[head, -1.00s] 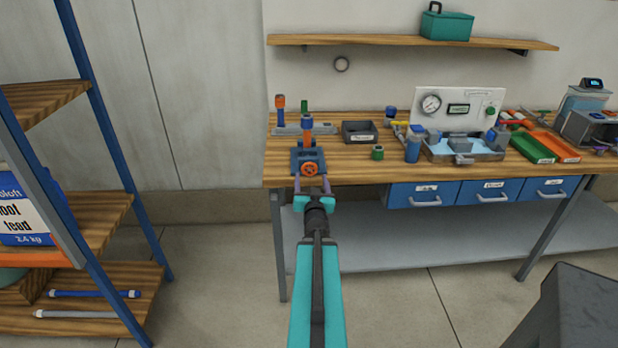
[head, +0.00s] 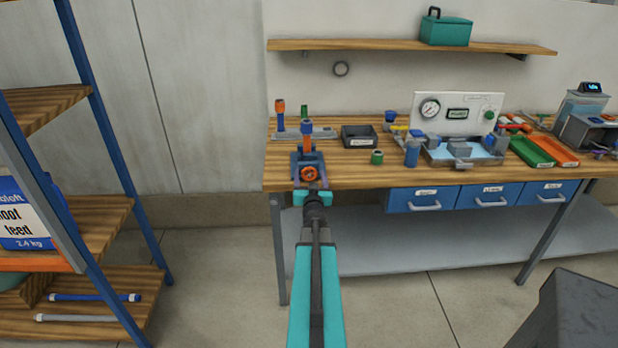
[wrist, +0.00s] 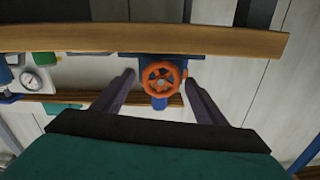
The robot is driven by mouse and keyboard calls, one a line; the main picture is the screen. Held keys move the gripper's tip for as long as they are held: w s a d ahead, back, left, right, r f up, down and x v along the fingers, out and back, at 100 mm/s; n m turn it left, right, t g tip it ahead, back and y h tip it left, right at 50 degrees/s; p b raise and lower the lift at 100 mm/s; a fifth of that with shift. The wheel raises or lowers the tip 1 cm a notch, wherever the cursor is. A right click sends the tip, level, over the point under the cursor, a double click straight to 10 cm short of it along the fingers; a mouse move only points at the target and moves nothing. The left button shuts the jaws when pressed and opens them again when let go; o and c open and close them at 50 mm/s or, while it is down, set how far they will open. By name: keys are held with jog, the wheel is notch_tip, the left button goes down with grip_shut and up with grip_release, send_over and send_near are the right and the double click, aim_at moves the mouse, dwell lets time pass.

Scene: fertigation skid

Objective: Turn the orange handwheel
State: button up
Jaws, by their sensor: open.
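The orange handwheel (head: 309,174) is a small spoked wheel on the front of a blue-grey valve block (head: 297,160) at the left front of the workbench. It also shows in the wrist view (wrist: 160,80), facing the camera. My gripper (head: 309,184) is just in front of the handwheel. In the wrist view its two purple-grey fingers (wrist: 158,84) are spread, one to each side of the wheel. I see a gap between the wheel and each finger, and nothing is held. The exact depth of the fingertips relative to the rim is hard to tell.
The workbench (head: 350,175) edge runs beneath the valve. A dark bin (head: 359,137) and a green knob-like part (head: 377,157) stand to its right. A shelf rack (head: 100,215) stands on the left. Floor between rack and bench is clear.

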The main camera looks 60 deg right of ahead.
jog(key=c, duration=1)
jog(key=shift+c, duration=0.2)
jog(key=shift+f+n+b, duration=0.15)
jog(key=shift+n+b, duration=0.25)
jog(key=shift+b, duration=0.75)
jog(key=shift+n+b, duration=0.8)
jog(key=shift+b, duration=0.1)
jog(key=shift+n+b, duration=0.35)
jog(key=shift+n, duration=0.05)
